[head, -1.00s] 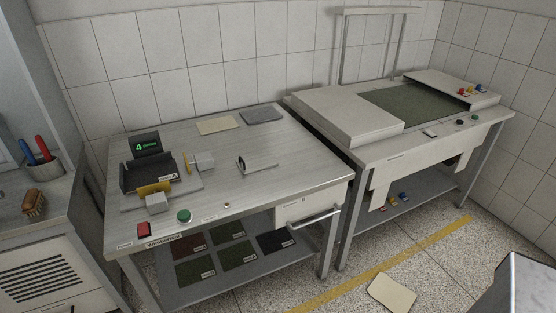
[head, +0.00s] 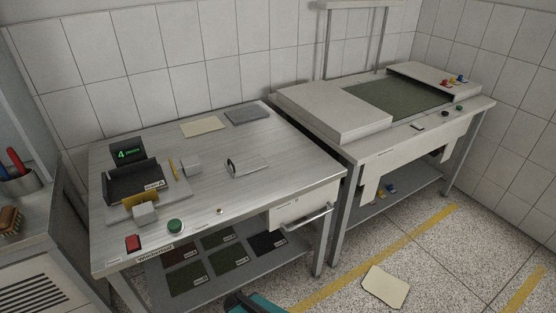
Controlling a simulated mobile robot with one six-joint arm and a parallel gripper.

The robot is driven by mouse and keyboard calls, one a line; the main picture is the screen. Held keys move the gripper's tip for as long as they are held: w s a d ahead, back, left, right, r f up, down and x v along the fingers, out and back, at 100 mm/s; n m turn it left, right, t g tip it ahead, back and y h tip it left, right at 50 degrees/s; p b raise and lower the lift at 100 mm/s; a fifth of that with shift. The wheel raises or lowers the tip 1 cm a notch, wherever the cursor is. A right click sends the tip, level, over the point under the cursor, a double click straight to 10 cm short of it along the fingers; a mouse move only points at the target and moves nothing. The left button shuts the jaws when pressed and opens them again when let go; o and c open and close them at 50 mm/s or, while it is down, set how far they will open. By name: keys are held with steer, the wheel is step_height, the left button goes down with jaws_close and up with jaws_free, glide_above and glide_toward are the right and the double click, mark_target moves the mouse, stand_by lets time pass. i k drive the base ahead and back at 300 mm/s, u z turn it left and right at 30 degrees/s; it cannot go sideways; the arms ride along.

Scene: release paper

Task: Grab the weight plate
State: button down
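A flat metal plate with an upright loop handle, which looks like the weight plate (head: 250,170), lies on the middle right of the steel table (head: 215,135) in the head view. Nothing touches its handle. A teal and black part, apparently of my arm, shows at the bottom edge below the table. My gripper's fingers are not in view.
A black tray device with a green display (head: 129,154) stands at the table's left, with small grey blocks and a pencil beside it. A beige sheet (head: 202,126) and a grey pad (head: 247,116) lie at the back. A drawer handle (head: 308,221) juts from the front. Another beige sheet (head: 385,287) lies on the floor.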

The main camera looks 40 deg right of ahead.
mark_target(242, 166)
steer(key=z, duration=0.7)
steer(key=k, duration=0.95)
steer(key=u, duration=0.05)
steer(key=i, duration=0.9)
